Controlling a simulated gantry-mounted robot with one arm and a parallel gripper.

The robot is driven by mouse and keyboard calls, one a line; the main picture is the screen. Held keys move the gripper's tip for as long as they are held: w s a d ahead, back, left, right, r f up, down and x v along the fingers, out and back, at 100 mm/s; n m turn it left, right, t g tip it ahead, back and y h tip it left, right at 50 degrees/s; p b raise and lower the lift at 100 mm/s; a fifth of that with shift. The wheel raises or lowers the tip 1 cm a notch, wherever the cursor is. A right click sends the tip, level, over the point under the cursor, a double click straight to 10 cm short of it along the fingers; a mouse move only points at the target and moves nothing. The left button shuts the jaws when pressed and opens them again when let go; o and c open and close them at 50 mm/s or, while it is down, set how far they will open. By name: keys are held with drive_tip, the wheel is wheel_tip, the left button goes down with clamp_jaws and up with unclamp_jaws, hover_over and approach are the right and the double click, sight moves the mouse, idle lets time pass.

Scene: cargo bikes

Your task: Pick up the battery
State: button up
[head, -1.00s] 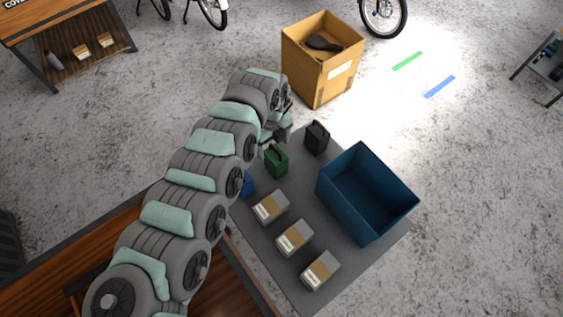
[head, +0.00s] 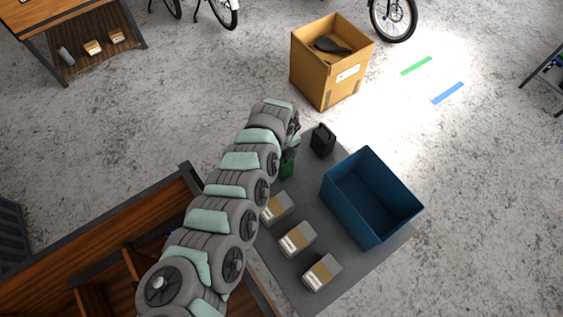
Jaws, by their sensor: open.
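A black block with a handle (head: 322,141) stands upright on the grey mat (head: 341,265), left of the blue bin. A similar green block (head: 287,168) stands to its lower left, partly hidden by my arm's end. These look like battery packs, but I cannot tell which one the task means. My gripper (head: 291,151) is open, small in the picture and partly hidden by my arm. It is over or close by the green block, and I cannot tell whether it touches. The blue block is hidden behind my arm.
An open blue bin (head: 355,207) stands on the mat and looks empty. Three grey-and-tan boxes (head: 297,239) lie in a row at its left. A cardboard box (head: 328,87) with a dark saddle-like thing stands behind the mat. A wooden bench is at lower left.

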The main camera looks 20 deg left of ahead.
drive_tip(key=shift+c, duration=0.4)
clamp_jaws()
idle(0.4)
